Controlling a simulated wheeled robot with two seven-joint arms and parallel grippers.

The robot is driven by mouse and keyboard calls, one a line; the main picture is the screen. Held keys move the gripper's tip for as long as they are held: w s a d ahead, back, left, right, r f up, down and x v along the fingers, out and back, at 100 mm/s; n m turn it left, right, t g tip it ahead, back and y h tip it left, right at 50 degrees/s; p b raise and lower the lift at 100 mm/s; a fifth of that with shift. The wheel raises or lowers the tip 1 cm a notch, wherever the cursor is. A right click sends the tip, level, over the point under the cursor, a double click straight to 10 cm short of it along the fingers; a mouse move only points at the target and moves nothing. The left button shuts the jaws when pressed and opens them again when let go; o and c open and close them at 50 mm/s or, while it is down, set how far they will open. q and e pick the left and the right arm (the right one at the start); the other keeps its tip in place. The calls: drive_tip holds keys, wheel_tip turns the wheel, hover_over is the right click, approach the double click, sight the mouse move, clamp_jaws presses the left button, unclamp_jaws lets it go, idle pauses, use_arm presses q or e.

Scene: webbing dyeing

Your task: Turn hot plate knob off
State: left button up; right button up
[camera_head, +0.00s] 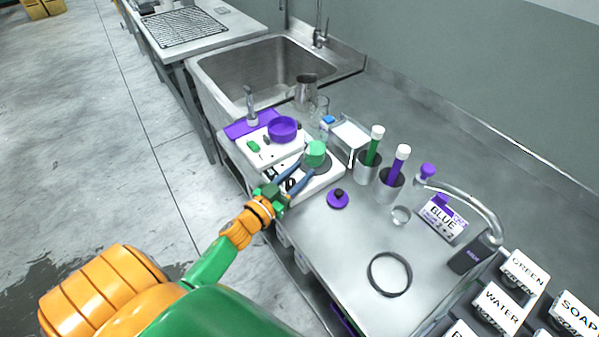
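A white hot plate (327,182) with a dark round heating surface (325,166) sits on the steel counter, and a green cylindrical object (315,152) is at its far side. My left gripper (305,169) is over the front-left part of this plate, its two dark blue fingers apart and nothing visible between them. Small dark details show on the plate's front beside the fingers. The gripper partly covers this front, so I cannot tell the knob or its setting. My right gripper is not in view.
Behind stands a second white unit (262,157) with a purple pan (283,128). A purple lid (338,198), cups with green (374,148) and purple (397,167) tools, and a black ring (390,274) lie to the right. A sink (240,78) is beyond. The counter's front middle is clear.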

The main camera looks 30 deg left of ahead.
sight(287, 185)
use_arm(q)
drive_tip(key=shift+o, duration=0.9)
drive_tip(key=s, duration=0.7)
drive_tip(key=shift+s+a+b, duration=0.15)
drive_tip(key=shift+a+b, duration=0.2)
drive_tip(key=shift+a, duration=0.05)
